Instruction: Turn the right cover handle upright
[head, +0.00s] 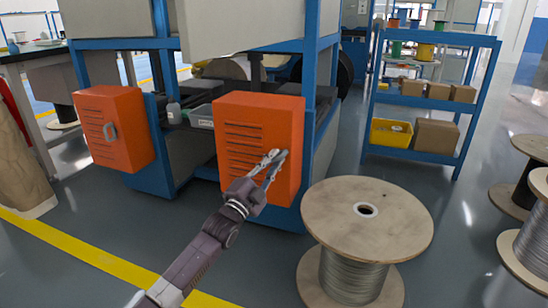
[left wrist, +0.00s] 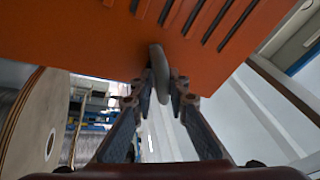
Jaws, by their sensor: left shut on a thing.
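The right cover (head: 258,112) is an orange vented box on the blue machine frame, in the middle of the head view. My left gripper (head: 276,157) reaches its lower right front. In the left wrist view, a grey handle (left wrist: 159,70) stands out from the orange cover (left wrist: 110,40) between the fingertips of my left gripper (left wrist: 158,92), which are closed on it. In the head view the fingers largely hide this handle, so its exact angle is hard to tell there. My right gripper is in neither view.
A second orange cover (head: 112,150) with a grey handle (head: 110,131) is at the left. A large wooden cable spool (head: 335,210) stands close to the right of my left gripper. A blue shelf (head: 415,160) holds boxes behind it. Floor between spool and shelf is clear.

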